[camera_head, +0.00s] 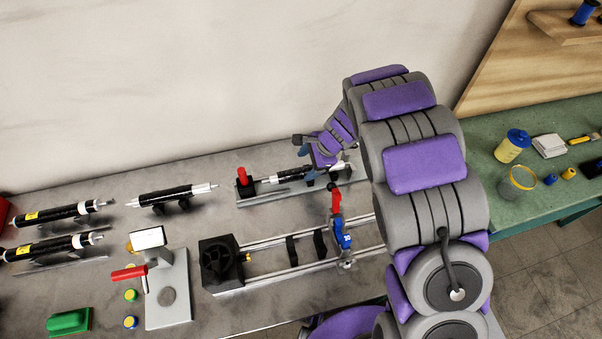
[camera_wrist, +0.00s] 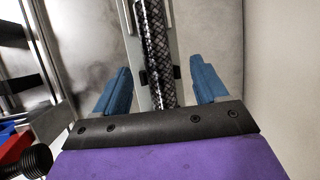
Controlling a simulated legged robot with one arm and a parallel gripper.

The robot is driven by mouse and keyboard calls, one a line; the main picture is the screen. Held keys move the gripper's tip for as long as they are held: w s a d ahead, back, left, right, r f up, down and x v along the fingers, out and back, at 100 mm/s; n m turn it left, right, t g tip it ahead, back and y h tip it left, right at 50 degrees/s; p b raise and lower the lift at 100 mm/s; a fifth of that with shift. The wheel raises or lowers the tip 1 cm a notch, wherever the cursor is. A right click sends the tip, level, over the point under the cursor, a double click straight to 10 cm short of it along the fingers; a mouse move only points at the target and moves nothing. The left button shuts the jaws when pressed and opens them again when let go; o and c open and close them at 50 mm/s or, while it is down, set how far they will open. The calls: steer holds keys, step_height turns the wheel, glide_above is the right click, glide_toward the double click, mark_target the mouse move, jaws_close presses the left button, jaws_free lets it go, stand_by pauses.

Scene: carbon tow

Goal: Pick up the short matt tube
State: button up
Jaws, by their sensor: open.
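A dark tube (camera_head: 285,177) with silvery ends lies in a long fixture at the back of the bench, partly hidden by my gripper (camera_head: 318,163). In the wrist view a tube (camera_wrist: 155,42) with a woven carbon pattern runs down between the blue fingers of my gripper (camera_wrist: 161,75). The fingers are open, one each side, with gaps to the tube. Its lower end is hidden behind the gripper's dark edge. Another black tube (camera_head: 176,196) with silvery ends rests on small stands further left. I cannot tell from the finish which is matt.
A red toggle clamp (camera_head: 242,175) stands at the fixture's left end. A railed rig (camera_head: 222,262) with a black block lies in front. Two yellow-labelled tubes (camera_head: 62,213) lie far left. A wall is close behind. A green mat (camera_head: 540,215) with pots is right.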

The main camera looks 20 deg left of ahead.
mark_target(301, 171)
steer(key=b+x, duration=0.1)
steer(key=x, duration=0.3)
steer(key=shift+s+f+b, duration=0.1)
steer(key=shift+f+b, duration=0.25)
steer(key=shift+f, duration=0.1)
steer(key=shift+a, duration=0.4)
steer(key=shift+d+r, duration=0.15)
steer(key=shift+d, duration=0.55)
steer(key=c, duration=0.5)
steer(key=shift+s+a, duration=0.1)
steer(key=shift+a, duration=0.25)
steer(key=c, duration=0.7)
